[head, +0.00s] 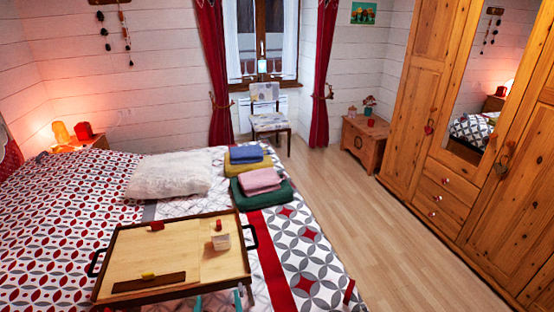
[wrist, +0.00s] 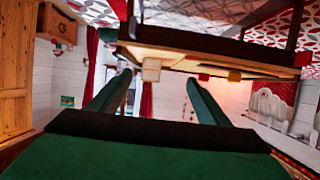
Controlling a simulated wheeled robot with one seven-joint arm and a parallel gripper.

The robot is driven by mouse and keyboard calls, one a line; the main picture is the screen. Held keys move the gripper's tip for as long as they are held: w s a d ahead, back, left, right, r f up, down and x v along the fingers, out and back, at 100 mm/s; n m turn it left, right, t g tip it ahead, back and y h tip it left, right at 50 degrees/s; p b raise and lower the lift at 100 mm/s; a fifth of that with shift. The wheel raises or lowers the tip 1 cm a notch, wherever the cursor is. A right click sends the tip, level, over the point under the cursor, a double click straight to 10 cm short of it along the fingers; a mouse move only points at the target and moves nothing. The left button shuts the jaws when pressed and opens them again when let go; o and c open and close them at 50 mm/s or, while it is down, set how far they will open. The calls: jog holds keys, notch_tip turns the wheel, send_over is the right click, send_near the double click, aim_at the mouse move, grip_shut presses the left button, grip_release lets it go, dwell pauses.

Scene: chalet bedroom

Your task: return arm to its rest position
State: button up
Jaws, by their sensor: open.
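My gripper (wrist: 157,85) is open in the wrist view, its two green fingers apart with nothing between them. In the head view, two teal finger tips of my gripper (head: 219,299) show at the bottom edge, by the near edge of the wooden tray (head: 190,246). The rest of my arm is out of view there. The wrist view is upside down, with the tray (wrist: 190,43) across the top, beyond the fingers. I cannot tell whether the fingers touch the tray.
Bare floor (head: 375,230) separates the bed from the wardrobe (head: 440,110).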

jog(key=s+d+f+m+t+h, duration=0.1)
jog(key=s+d+f, duration=0.35)
jog(key=s, duration=0.35)
jog(key=s+d+f, duration=0.4)
jog(key=s+d, duration=0.1)
jog(key=s, duration=0.3)
jog(key=s+d+r+m+h, duration=0.1)
jog(key=s+d+r, duration=0.1)
jog(key=s, duration=0.7)
jog(key=s+d+r+t+h, duration=0.1)
jog(key=s+d, duration=0.3)
jog(key=s, duration=0.5)
jog(key=shift+r+m, duration=0.4)
